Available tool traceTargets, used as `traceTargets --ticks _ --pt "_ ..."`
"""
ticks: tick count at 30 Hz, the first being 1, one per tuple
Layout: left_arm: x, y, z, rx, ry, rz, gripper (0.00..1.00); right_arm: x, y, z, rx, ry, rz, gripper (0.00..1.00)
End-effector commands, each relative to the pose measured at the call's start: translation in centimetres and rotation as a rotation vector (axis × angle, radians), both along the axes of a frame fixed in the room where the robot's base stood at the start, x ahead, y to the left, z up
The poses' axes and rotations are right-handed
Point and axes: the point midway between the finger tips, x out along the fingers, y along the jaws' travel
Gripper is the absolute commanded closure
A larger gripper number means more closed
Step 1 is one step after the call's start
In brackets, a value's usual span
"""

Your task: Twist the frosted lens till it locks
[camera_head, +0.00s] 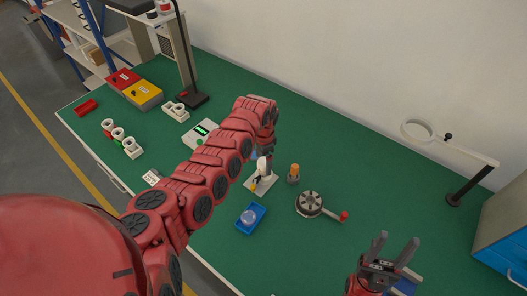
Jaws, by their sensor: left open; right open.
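My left gripper (265,152) is at the end of the red arm, pointing down above a small stand on a pale base plate (262,186). A white piece (262,165) tops the stand just below the gripper; I cannot tell whether they touch. The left fingers are mostly hidden and look open. A round, pale translucent piece (248,217), possibly the frosted lens, lies in a blue tray (261,208) in front of the stand. My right gripper (392,245) is open and empty, with its fingers pointing up, at the lower right.
An orange-topped cylinder (294,173) stands right of the stand. A round grey device (310,203) with a red-knobbed lever is further right. A ring magnifier (418,130) on a post stands at the right. Left are a green-lit meter (203,132) and red and yellow boxes (142,94).

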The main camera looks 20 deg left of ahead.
Motion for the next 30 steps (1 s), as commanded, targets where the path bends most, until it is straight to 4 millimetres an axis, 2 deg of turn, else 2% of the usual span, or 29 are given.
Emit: traceTargets --ticks 9,11,24,30 --pt "0.01 -0.07 -0.33 -0.001 -0.001 -0.001 0.01 0.00 0.00 0.05 0.000 0.000 0.000 0.46" --pt "0.01 -0.07 -0.32 -0.001 -0.001 -0.001 0.10 0.00 0.00 0.05 0.000 0.000 0.000 0.46" --pt "0.00 -0.06 -0.29 -0.001 -0.001 0.000 0.88 0.00 0.00 0.05 0.000 0.000 0.000 0.46" --pt "0.00 -0.06 -0.32 -0.001 -0.001 -0.001 0.88 0.00 -0.01 0.07 0.000 0.000 0.000 0.46"
